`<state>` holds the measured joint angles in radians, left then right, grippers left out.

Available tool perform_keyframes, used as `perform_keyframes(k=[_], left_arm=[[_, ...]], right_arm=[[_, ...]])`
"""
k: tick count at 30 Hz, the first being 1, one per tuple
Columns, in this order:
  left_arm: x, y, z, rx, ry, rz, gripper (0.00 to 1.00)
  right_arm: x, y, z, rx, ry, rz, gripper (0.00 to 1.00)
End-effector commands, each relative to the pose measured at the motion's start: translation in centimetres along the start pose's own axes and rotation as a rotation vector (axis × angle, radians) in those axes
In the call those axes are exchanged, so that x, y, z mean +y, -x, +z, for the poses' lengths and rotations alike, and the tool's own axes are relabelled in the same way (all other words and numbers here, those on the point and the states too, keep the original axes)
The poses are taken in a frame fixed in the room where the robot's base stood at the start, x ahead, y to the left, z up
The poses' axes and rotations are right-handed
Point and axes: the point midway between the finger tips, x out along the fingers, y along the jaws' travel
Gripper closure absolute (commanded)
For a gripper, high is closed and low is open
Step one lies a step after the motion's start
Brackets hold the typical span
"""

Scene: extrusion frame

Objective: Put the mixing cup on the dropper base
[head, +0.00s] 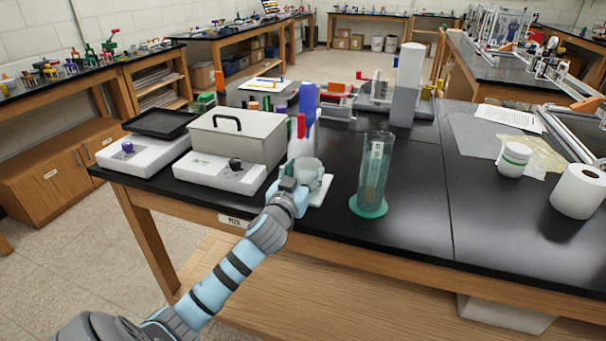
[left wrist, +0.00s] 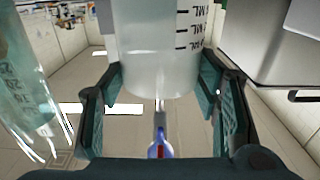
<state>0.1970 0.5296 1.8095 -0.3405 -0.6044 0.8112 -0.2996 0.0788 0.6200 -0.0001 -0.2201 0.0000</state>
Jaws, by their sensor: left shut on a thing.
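The mixing cup (head: 305,168) is a translucent, pale cup standing upright near the front edge of the black bench. In the left wrist view the cup (left wrist: 160,55) shows black mL marks and sits between the fingers. My left gripper (head: 296,190) is shut on the cup from the front, hiding its lower part. A flat white plate (head: 322,192) lies beside and partly behind the gripper. I cannot tell for sure whether this plate is the dropper base, or whether the cup touches it. My right gripper is not in view.
A tall clear cylinder (head: 375,170) with a green foot stands close to the right of the cup. A grey box (head: 238,140) and a white instrument (head: 220,172) stand close to the left. A blue bottle (head: 308,103) is behind.

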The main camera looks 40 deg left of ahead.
Motion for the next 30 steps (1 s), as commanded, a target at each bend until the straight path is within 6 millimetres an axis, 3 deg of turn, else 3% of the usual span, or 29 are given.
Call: perform_keyframes(k=[4, 5, 8, 20, 23, 30], left_arm=[[0.0, 0.0, 0.1, 0.000, 0.000, 0.000, 0.63], [0.0, 0.0, 0.1, 0.000, 0.000, 0.000, 0.41], [0.0, 0.0, 0.1, 0.000, 0.000, 0.000, 0.25], [0.0, 0.4, -0.1, 0.000, -0.001, 0.001, 0.24], [0.0, 1.8, 0.0, -0.002, -0.003, 0.001, 0.24], [0.0, 8.4, 0.0, -0.003, -0.004, 0.002, 0.24]], right_arm=[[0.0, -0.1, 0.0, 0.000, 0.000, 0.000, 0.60], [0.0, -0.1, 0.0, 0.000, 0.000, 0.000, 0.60], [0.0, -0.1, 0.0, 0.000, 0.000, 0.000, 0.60], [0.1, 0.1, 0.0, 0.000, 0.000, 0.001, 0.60], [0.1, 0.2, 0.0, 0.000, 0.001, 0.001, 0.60], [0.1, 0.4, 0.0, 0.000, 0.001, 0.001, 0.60]])
